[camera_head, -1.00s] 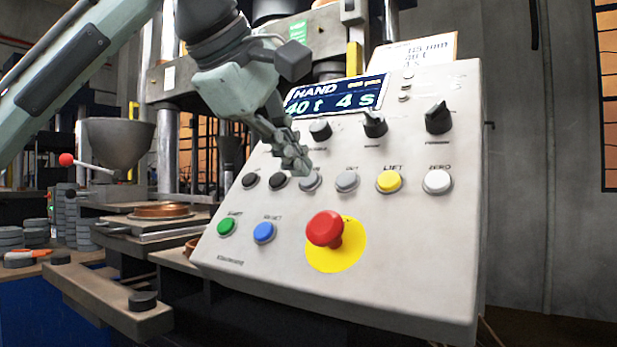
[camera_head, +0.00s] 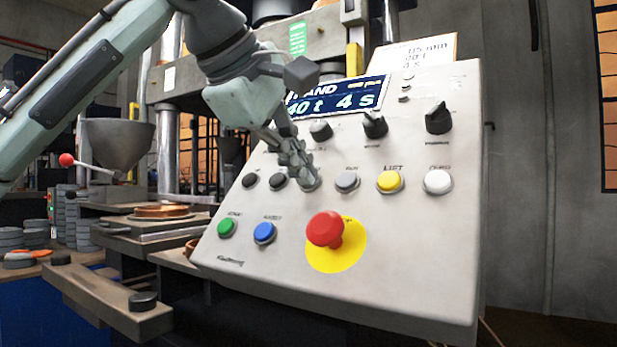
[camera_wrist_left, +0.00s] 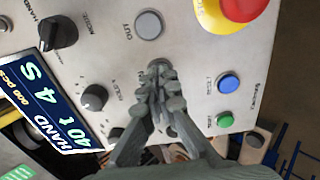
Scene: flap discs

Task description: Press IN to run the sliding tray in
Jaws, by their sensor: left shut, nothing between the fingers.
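The control panel (camera_head: 420,255) fills the middle of the head view. My left gripper (camera_head: 306,178) is shut and empty, its fingertips at the grey button (camera_head: 313,185) just left of the OUT button (camera_head: 347,181). The fingers cover most of that button and its label cannot be read. In the left wrist view the fingertips (camera_wrist_left: 160,78) overlap the same button (camera_wrist_left: 158,65), next to OUT (camera_wrist_left: 149,25). Whether the button is pushed down cannot be told. What looks like the sliding tray (camera_head: 150,228) carries a copper-coloured ring (camera_head: 160,211) at the left. My right gripper is not in view.
A red emergency knob (camera_head: 325,229) on a yellow disc juts out below the fingertips. Yellow LIFT (camera_head: 389,181), white ZERO (camera_head: 437,182), green (camera_head: 227,228) and blue (camera_head: 264,233) buttons surround it. Black dials (camera_head: 374,125) stand above. The display (camera_head: 335,97) reads 40 t 4 s.

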